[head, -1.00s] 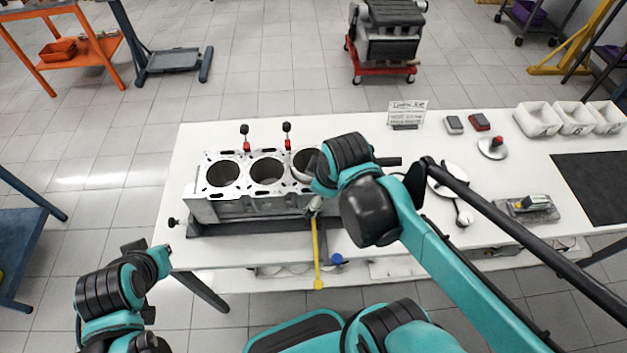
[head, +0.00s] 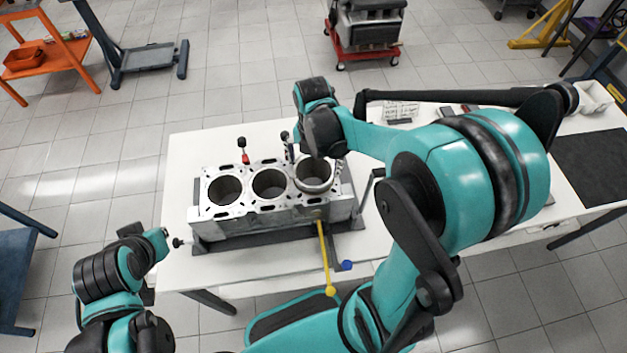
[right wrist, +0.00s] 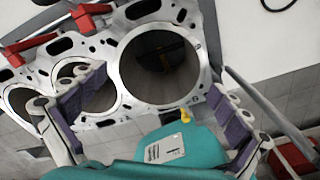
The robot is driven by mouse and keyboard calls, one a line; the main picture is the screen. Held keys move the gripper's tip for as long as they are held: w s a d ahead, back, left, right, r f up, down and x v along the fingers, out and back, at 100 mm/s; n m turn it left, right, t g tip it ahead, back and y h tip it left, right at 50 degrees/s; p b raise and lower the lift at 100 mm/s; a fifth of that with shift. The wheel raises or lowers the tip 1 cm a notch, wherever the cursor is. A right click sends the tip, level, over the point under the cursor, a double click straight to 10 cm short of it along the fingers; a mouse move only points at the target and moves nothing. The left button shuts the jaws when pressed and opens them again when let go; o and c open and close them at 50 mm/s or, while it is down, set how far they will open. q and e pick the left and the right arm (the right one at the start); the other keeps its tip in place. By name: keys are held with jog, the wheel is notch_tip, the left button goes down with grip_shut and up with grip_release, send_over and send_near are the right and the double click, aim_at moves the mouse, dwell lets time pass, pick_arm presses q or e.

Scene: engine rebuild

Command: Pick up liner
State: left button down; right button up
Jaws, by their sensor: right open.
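The liner (head: 315,185) is a metal ring standing a little above the deck in the rightmost bore of the grey engine block (head: 265,215). In the right wrist view the liner (right wrist: 122,72) shows from above as a large round opening. My right gripper (head: 314,164) is over that bore, partly hidden by its own wrist. In the right wrist view its open, purple-padded fingers (right wrist: 160,88) stand on either side of the liner, with nothing clamped between them; contact cannot be told.
The block sits on a dark stand on a white table (head: 185,150). A red-and-black clamp (head: 243,152) stands behind it. A yellow-ended lever (head: 327,265) and blue knob (head: 346,266) are in front. A dark mat (head: 590,165) lies at the right.

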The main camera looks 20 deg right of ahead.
notch_tip(320, 180, down, 4)
jog(key=shift+r+b, duration=0.1)
jog(key=shift+b, duration=0.4)
jog(key=c, duration=1.1)
jog(key=shift+r+p, duration=5.95)
jog(key=shift+r, duration=4.6)
jog(key=shift+c, duration=0.2)
